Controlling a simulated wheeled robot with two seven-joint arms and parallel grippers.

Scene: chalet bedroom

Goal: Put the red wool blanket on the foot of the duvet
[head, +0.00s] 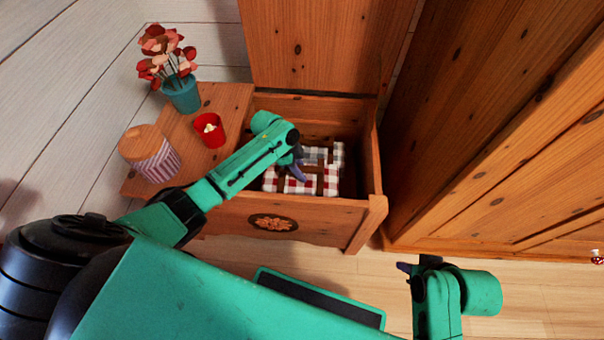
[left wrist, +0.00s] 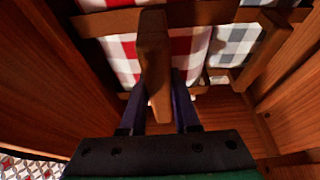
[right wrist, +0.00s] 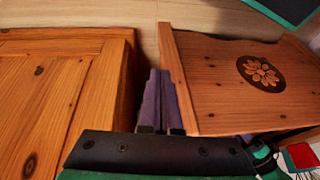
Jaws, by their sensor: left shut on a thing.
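My left gripper (head: 297,172) reaches down into the open wooden chest (head: 318,222). In the left wrist view its purple fingers (left wrist: 158,100) are shut on a wooden bar (left wrist: 154,55) of a slatted wooden tray (left wrist: 110,22). Folded checked cloths show with the tray: a red-and-white one (left wrist: 125,55) and a grey-and-white one (left wrist: 236,45). I see no plain red wool blanket and no duvet; the chest's bottom is mostly hidden. My right gripper (head: 403,267) is outside the chest at the right, empty, its fingers (right wrist: 163,98) together in the right wrist view.
The chest lid (head: 310,45) stands raised behind. A tall wooden wardrobe (head: 490,130) stands close right. Floor between chest and wardrobe is narrow.

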